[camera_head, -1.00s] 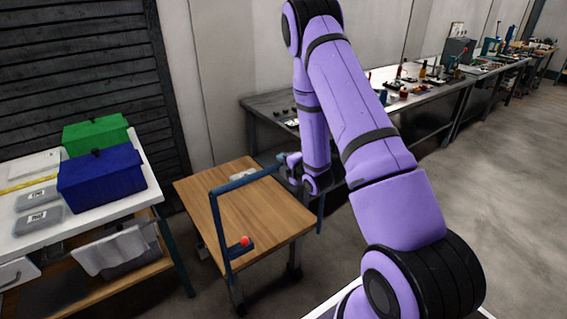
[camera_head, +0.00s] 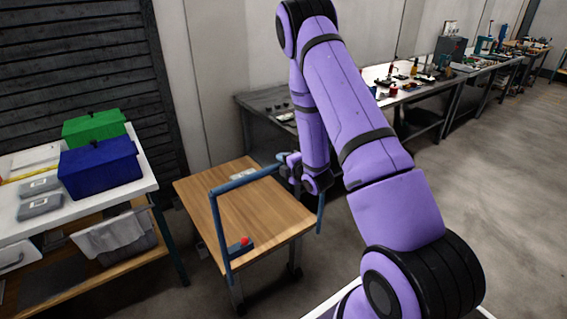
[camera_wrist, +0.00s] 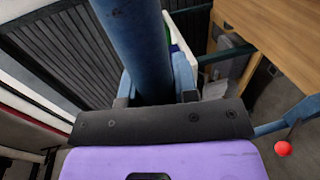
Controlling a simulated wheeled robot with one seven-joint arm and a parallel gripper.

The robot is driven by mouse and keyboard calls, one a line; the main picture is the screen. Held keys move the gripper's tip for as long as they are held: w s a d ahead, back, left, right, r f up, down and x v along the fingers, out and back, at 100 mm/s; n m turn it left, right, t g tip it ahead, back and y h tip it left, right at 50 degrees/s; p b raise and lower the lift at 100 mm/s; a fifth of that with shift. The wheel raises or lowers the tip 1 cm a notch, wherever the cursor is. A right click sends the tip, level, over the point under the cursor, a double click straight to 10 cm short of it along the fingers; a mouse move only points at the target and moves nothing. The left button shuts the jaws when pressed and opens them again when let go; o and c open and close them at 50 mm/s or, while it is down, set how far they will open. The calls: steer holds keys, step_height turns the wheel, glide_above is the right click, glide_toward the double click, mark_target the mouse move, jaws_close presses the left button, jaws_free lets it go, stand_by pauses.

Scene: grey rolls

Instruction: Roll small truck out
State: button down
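The small truck is a cart with a wooden top (camera_head: 262,212), blue tube handle (camera_head: 218,235) and dark legs on wheels, in the middle of the head view. My gripper (camera_head: 287,162) is at the handle's far upper bar, right of the wooden top's back edge. In the wrist view the blue bar (camera_wrist: 138,40) runs between the fingers of my gripper (camera_wrist: 158,90), which appear closed around it. The fingertips are partly hidden by the bar.
A white workbench (camera_head: 30,228) with a blue box (camera_head: 100,170) and a green box (camera_head: 92,128) stands left of the cart. A grey table (camera_head: 262,103) stands behind it along the wall. Open floor (camera_head: 500,190) lies to the right.

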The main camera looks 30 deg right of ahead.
steer(key=c, duration=0.9)
jaws_free()
steer(key=s, duration=0.3)
steer(key=s+r, duration=0.1)
steer(key=s, duration=0.3)
steer(key=s+r, duration=0.1)
steer(key=s, duration=0.2)
steer(key=shift+s+d, duration=0.2)
steer(key=shift+s, duration=0.1)
steer(key=a+r+m+g+h, duration=0.1)
steer(key=a+r+m+g, duration=0.3)
steer(key=r, duration=0.6)
steer(key=a+r+m+g+h, duration=0.1)
steer(key=r+m, duration=0.5)
steer(key=r, duration=0.4)
steer(key=s+a+r+m+g, duration=0.2)
steer(key=s+a+r, duration=0.1)
steer(key=s, duration=0.5)
steer(key=s+a+r+m+g+y, duration=0.1)
steer(key=s+a+r+m, duration=0.2)
steer(key=s, duration=0.6)
steer(key=s+a+r+m+g, duration=0.2)
steer(key=s+a+r+m, duration=0.1)
steer(key=s+r, duration=0.4)
steer(key=shift+s+a+g, duration=0.3)
steer(key=shift+s+a, duration=0.35)
steer(key=shift+a, duration=0.2)
